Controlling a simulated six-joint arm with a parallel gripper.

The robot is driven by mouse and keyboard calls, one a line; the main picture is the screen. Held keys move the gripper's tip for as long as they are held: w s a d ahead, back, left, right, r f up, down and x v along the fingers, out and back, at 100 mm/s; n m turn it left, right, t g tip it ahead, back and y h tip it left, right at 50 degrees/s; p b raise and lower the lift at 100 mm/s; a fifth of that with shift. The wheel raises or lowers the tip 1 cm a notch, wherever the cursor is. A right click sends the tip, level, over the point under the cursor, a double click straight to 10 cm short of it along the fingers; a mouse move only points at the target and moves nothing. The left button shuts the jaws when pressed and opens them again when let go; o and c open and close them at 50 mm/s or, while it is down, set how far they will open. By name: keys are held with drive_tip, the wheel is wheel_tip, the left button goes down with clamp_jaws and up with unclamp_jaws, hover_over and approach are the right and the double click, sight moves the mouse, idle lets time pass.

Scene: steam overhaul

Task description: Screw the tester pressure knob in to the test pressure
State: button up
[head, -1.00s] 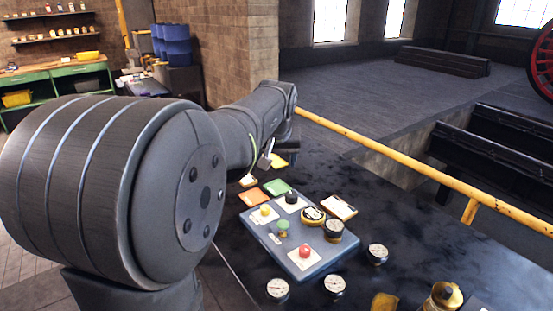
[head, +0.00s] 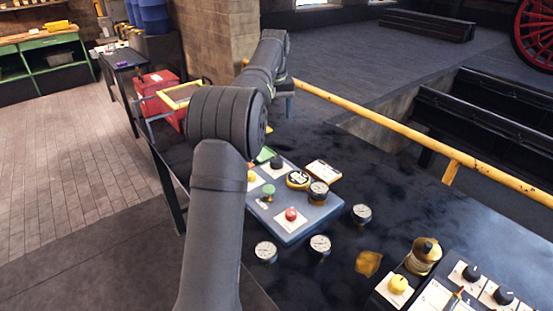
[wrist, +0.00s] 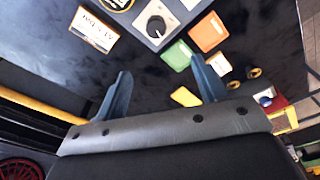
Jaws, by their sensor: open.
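The blue tester board (head: 328,213) lies on the dark table, with a black knob (head: 277,162), a yellow knob (head: 251,176), a green knob (head: 269,190), a red knob (head: 291,214) and a gauge (head: 318,190) on it. The frames do not show which knob sets the pressure. In the wrist view, the black knob (wrist: 157,27) sits on a white plate, beyond my fingertips. My gripper (wrist: 161,66) is open and empty, apart from the knob. In the head view, my arm hides part of the board's left side.
Orange (wrist: 208,31) and green (wrist: 177,55) cards lie near the board. Loose gauges (head: 265,251), a brass canister (head: 424,256) and a second group of knobs (head: 471,272) stand toward the front right. A yellow rail (head: 380,127) runs behind the table. Red boxes (head: 155,90) stand left.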

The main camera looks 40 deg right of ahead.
sight(277, 160)
drive_tip(key=shift+g+y, duration=0.3)
drive_tip(key=shift+g, duration=0.2)
drive_tip(key=f, duration=0.6)
drive_tip(key=w+d+f, duration=0.1)
drive_tip(key=f, duration=0.6)
drive_tip(key=d+f, duration=0.1)
drive_tip(key=f, duration=0.6)
drive_tip(key=shift+w, duration=0.15)
drive_tip(key=shift+c, duration=0.5)
drive_tip(key=c, duration=0.9)
drive_tip(key=shift+m, duration=0.3)
drive_tip(key=m, duration=0.3)
drive_tip(key=shift+m, duration=1.7)
